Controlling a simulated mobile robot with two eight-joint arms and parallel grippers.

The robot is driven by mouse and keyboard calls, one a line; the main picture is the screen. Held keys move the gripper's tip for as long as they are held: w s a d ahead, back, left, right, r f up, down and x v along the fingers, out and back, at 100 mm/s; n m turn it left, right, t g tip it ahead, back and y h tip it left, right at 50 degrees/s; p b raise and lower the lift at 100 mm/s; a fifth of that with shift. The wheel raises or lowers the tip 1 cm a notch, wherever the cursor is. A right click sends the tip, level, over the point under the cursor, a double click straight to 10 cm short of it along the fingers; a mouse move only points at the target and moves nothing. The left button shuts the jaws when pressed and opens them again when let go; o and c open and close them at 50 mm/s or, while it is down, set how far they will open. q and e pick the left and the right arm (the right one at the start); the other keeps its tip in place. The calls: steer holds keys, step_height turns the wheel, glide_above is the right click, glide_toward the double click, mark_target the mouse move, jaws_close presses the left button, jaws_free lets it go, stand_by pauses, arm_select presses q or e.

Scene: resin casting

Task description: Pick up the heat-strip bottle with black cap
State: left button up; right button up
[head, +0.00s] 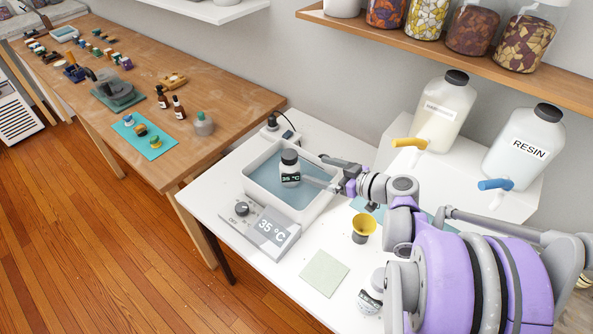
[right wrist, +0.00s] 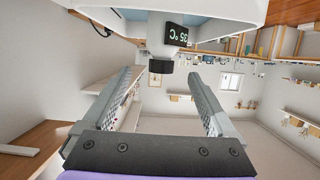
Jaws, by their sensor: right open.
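The heat-strip bottle (head: 289,179) is white with a black cap and a dark strip reading 35 °C. It stands upright in the white water bath (head: 250,187). In the right wrist view the bottle (right wrist: 168,33) appears upside down, its cap (right wrist: 160,67) between the fingertips in the picture. My right gripper (head: 315,168) is open, its fingers pointing at the bottle from the right. The fingertips are close to the bottle; I cannot tell whether they touch it. My left gripper is not in view.
The bath's control box (head: 262,228) reads 35 °C. A yellow-lined cup (head: 363,228), a pale square mat (head: 325,273) and a small labelled container (head: 368,301) are on the white table near my arm. A resin jug (head: 522,150) stands behind at right. A wooden workbench (head: 215,88) is at left.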

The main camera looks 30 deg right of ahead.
mark_target(296, 161)
steer(key=x, duration=0.5)
steer(key=shift+w+a, duration=0.1)
steer(key=shift+a, duration=0.15)
steer(key=x, duration=0.3)
steer(key=r+x, duration=0.1)
steer(key=x, duration=0.1)
steer(key=shift+p, duration=0.35)
steer(key=shift+w+a+f, duration=0.1)
steer(key=shift+w, duration=0.25)
steer(key=shift+s, duration=0.1)
steer(key=shift+c, duration=0.2)
jaws_close()
